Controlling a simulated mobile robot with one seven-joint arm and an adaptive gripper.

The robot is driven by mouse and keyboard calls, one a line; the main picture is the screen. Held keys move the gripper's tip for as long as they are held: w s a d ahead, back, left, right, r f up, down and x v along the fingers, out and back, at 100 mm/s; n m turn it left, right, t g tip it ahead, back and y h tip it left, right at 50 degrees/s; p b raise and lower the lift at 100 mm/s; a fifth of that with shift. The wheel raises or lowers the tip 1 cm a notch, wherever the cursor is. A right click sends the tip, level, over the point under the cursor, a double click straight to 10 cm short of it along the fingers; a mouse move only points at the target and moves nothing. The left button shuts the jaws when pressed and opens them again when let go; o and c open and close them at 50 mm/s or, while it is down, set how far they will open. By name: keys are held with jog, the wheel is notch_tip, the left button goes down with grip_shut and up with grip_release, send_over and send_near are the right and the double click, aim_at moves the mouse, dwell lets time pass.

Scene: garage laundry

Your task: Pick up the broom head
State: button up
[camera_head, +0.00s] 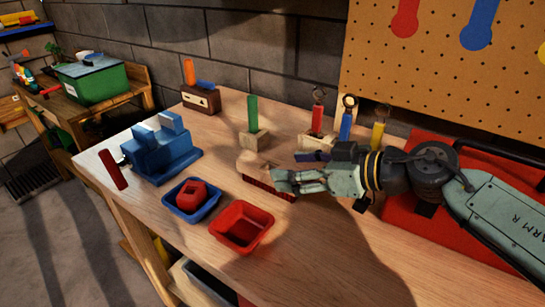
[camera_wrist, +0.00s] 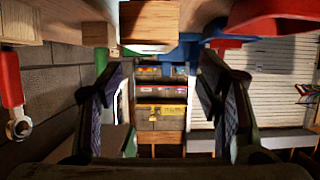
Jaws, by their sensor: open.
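The broom head (camera_head: 252,172), a wooden block with dark red bristles, lies on the workbench (camera_head: 330,255) near its middle. My gripper (camera_head: 283,181) reaches in from the right and partly covers its right end in the head view. In the wrist view, which is upside down, a wooden block (camera_wrist: 150,20) that looks like the broom head shows at the top, beyond my gripper (camera_wrist: 158,105). The two fingers are spread apart with nothing between them. I cannot tell whether a finger touches the block.
A red tray (camera_head: 228,248) and a blue tray (camera_head: 175,214) holding a red piece stand at the front. A blue vise (camera_head: 160,155) is at the left. Upright tools in blocks, including a green-handled one (camera_head: 253,112), stand behind. A red toolbox (camera_head: 405,215) lies under my arm.

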aim_at(266, 166)
jog(key=shift+w+f, duration=0.15)
jog(key=shift+w, duration=0.1)
jog(key=shift+p+x, duration=0.6)
jog(key=shift+x, duration=0.6)
jog(key=p+x, duration=0.1)
jog(key=x, duration=0.3)
jog(key=shift+w+f+p, duration=0.2)
jog(key=shift+w+p, duration=0.1)
jog(key=c, duration=1.4)
